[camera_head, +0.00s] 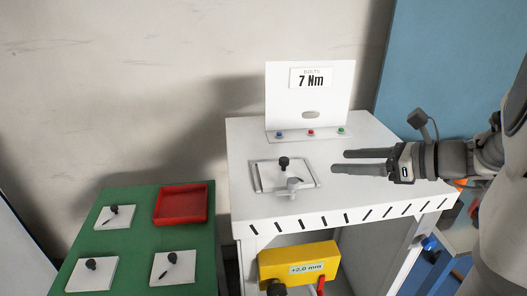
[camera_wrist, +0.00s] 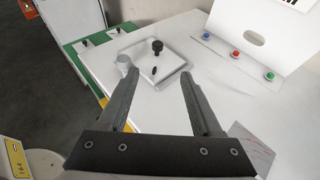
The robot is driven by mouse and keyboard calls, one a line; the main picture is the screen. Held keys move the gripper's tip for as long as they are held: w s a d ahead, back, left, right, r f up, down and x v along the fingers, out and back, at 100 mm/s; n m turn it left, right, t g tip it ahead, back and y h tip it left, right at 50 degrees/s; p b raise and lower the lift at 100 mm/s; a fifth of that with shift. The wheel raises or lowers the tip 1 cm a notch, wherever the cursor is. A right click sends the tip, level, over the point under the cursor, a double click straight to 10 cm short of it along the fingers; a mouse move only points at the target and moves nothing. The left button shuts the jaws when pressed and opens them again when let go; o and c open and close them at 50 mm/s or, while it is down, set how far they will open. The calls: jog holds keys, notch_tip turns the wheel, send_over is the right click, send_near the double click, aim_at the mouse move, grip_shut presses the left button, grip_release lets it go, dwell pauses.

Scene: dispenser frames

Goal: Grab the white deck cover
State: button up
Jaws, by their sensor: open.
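A white square cover (camera_head: 270,178) with a black knob lies inside a raised rim on the white table; it also shows in the wrist view (camera_wrist: 138,64). A small pale cylinder stands at its rim. Three more white plates with black knobs lie on the green table: one at the back (camera_head: 106,217), one at front left (camera_head: 83,277), one at front right (camera_head: 183,262). My gripper (camera_head: 340,161) is open and empty, to the right of the framed cover. In the wrist view my fingers (camera_wrist: 158,84) point toward that cover, with its knob just beyond the tips.
A white upright panel reading "7 Nm" (camera_head: 340,76) stands at the back of the white table (camera_head: 365,200), with blue, red and green buttons at its foot. A red tray (camera_head: 207,203) sits on the green table (camera_head: 136,246). A yellow box marked "+2.0 mm" (camera_head: 330,256) is below the tabletop.

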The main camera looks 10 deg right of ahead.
aim_at(287, 160)
jog(key=x, duration=1.1)
jog(key=shift+a+f, duration=0.1)
jog(key=shift+a, duration=0.1)
jog(key=shift+r+p+x, duration=0.1)
jog(key=shift+p+x, duration=0.2)
jog(key=shift+x, duration=1.05)
jog(key=shift+r+p+x, duration=0.15)
jog(key=shift+p+x, duration=0.15)
jog(key=shift+x, duration=1.05)
jog(key=shift+a, duration=0.1)
grip_shut()
